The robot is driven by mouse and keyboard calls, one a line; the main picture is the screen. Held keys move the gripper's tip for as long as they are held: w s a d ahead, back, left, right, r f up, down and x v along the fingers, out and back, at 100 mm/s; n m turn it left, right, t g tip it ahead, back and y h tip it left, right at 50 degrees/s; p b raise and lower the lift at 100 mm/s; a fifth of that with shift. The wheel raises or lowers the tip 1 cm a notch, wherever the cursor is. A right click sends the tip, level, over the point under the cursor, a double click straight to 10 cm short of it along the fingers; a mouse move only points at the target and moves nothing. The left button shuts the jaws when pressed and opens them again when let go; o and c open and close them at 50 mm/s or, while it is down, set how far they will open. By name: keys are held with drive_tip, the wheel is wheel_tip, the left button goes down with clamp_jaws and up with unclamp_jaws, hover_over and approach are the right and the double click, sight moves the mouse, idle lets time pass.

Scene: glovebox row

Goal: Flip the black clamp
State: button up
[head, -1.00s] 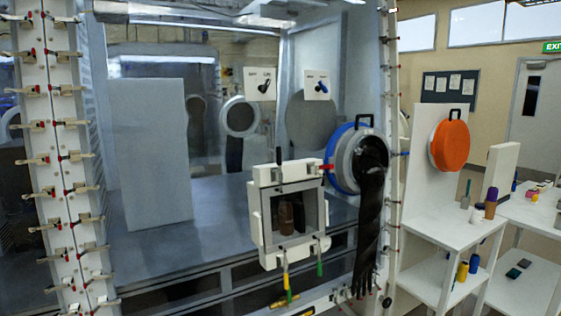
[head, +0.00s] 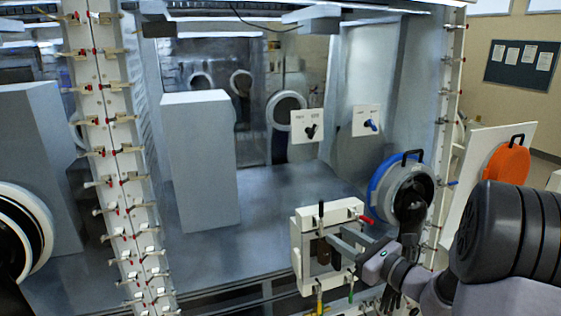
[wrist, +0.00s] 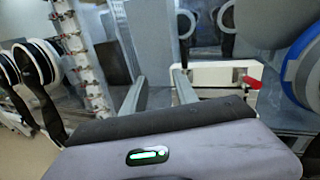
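The black clamp (head: 321,213) stands upright at the top edge of the small white-framed door (head: 347,207) on the glovebox front. My gripper (head: 337,241) is in front of this door, below and to the right of the black clamp, and appears apart from it. In the wrist view my gripper (wrist: 158,78) has its two grey fingers wide apart with nothing between them. The door's white frame (wrist: 212,68) shows beyond the right finger. I cannot make out the black clamp in the wrist view.
A red clamp (head: 366,219) is on the door's right side, also visible in the wrist view (wrist: 250,82). A yellow clamp (head: 319,299) and a green clamp (head: 350,293) hang below. A blue-ringed glove port (head: 406,190) with a black glove is close on the right.

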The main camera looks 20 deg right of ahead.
sight(320, 205)
drive_tip(key=d+m+t+h, duration=0.1)
drive_tip(key=d+m+h, duration=0.1)
drive_tip(key=d, duration=0.2)
drive_tip(key=p+x, duration=0.1)
drive_tip(key=x, duration=1.6)
drive_tip(key=shift+w+r, duration=0.1)
drive_tip(key=shift+w, duration=0.2)
clamp_jaws()
